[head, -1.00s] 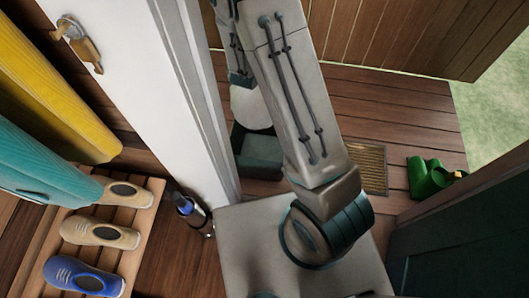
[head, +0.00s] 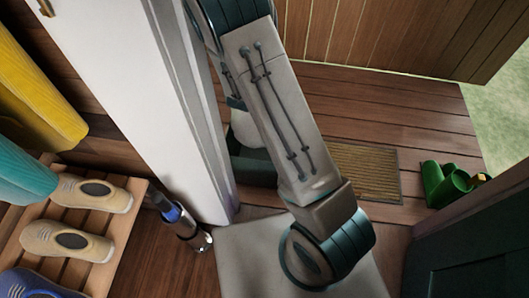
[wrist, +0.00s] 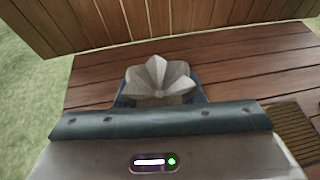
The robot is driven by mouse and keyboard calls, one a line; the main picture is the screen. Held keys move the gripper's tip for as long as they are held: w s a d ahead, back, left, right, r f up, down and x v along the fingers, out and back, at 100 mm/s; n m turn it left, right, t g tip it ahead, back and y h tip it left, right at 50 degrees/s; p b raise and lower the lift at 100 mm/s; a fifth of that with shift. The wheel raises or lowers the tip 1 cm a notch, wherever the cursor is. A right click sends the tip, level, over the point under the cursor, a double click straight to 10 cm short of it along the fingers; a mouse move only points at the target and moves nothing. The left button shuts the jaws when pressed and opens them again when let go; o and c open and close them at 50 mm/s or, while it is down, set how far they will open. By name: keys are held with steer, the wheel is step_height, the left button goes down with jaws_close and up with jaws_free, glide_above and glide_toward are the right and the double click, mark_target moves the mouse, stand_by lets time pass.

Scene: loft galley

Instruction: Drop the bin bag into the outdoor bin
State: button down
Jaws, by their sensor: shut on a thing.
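In the wrist view my gripper (wrist: 160,97) is shut on the pale grey bin bag (wrist: 158,76), whose pleated, gathered top shows between the blue fingers. In the head view a pale part of the bag (head: 245,128) shows between the door frame and my arm; my gripper is hidden there. Just below it in the picture is a dark green box-like container (head: 249,168), which looks like the outdoor bin. My arm and the frame cover much of it. I cannot tell whether the bag is over or inside it.
A white door frame (head: 180,120) stands close left of my arm. A doormat (head: 364,172) and green boots (head: 445,183) are on the wooden deck. A dark panel (head: 470,245) is at right. A shoe rack (head: 125,210) and a blue-and-silver cylinder (head: 185,223) are at left. A plank wall (head: 390,35) bounds the deck.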

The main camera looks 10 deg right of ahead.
steer(key=shift+f+b, duration=1.9)
steer(key=shift+f, duration=1)
steer(key=c, duration=0.9)
jaws_free()
steer(key=p+v, duration=0.4)
steer(key=v, duration=0.9)
steer(key=shift+s+a+r, duration=0.1)
steer(key=shift+s+a, duration=0.2)
